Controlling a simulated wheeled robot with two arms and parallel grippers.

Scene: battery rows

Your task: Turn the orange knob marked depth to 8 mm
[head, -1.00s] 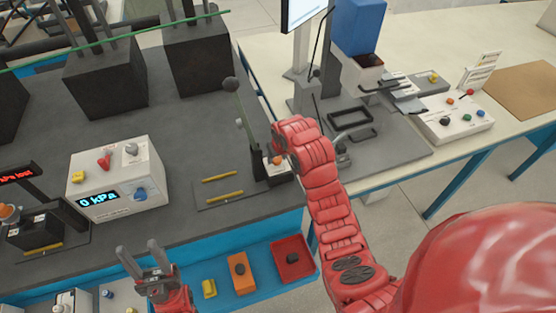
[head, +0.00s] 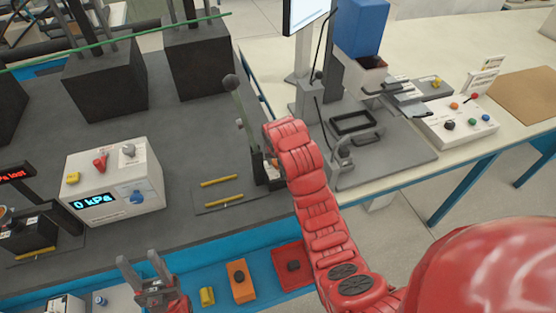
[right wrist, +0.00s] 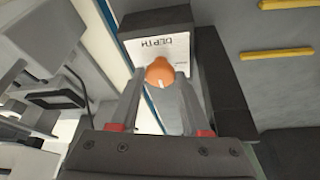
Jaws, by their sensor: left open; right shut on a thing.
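The orange knob (right wrist: 160,70) sits on a dark block in front of a white label (right wrist: 174,50) that reads DEPTH, upside down in the right wrist view. A white mark on the knob points toward the bottom of that picture. The scale figures are too small to read. My right gripper (right wrist: 161,80) is shut on the knob, one finger on each side. In the head view my red right arm (head: 307,185) covers most of the knob and the gripper. My left gripper (head: 139,261) is open and empty, low at the left.
A lever with a dark ball (head: 231,82) stands close behind the knob block. A white box reading 0 kPa (head: 112,183) and yellow rods (head: 222,180) lie to the left. A red tray (head: 291,284) is on the blue front ledge. A control box (head: 458,124) sits at the right.

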